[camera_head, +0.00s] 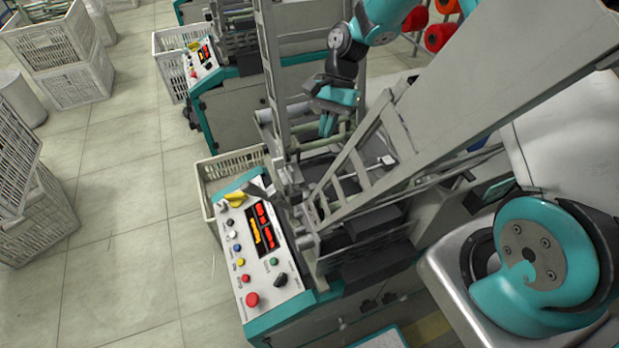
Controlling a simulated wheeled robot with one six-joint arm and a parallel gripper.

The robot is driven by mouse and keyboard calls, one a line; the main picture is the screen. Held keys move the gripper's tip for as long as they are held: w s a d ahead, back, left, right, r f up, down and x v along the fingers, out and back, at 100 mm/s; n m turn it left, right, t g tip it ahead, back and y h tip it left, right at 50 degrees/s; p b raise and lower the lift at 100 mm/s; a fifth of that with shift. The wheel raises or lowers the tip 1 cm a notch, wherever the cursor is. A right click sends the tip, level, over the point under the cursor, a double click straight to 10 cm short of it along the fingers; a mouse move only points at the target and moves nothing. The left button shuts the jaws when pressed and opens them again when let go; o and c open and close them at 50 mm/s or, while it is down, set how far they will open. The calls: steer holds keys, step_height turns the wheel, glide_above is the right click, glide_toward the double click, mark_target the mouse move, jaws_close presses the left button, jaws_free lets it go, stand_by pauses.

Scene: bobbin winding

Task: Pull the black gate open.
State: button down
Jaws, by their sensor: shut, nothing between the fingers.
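The winding machine stands in the middle, with a grey ladder-like frame (352,180) leaning across it. Black parts show behind and below this frame: a dark panel (318,168) under my gripper and dark blocks (372,262) lower down. I cannot tell for certain which of them is the black gate, and the frame hides part of them. My gripper (327,126) has teal fingers and points down above the dark panel, behind the upright posts. It is shut and empty. I cannot tell whether it touches anything.
A control panel (256,250) with coloured buttons and red displays sits at the machine's front left. A white crate (233,166) stands behind it. Another machine (234,108) stands farther back. More crates (74,79) stand at the left; the tiled floor between is clear.

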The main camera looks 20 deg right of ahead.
mark_target(303, 197)
steer(key=p+x, duration=0.5)
steer(key=x, duration=0.8)
steer(key=shift+s+d, duration=0.2)
steer(key=shift+s, duration=0.25)
steer(key=shift+f, duration=0.1)
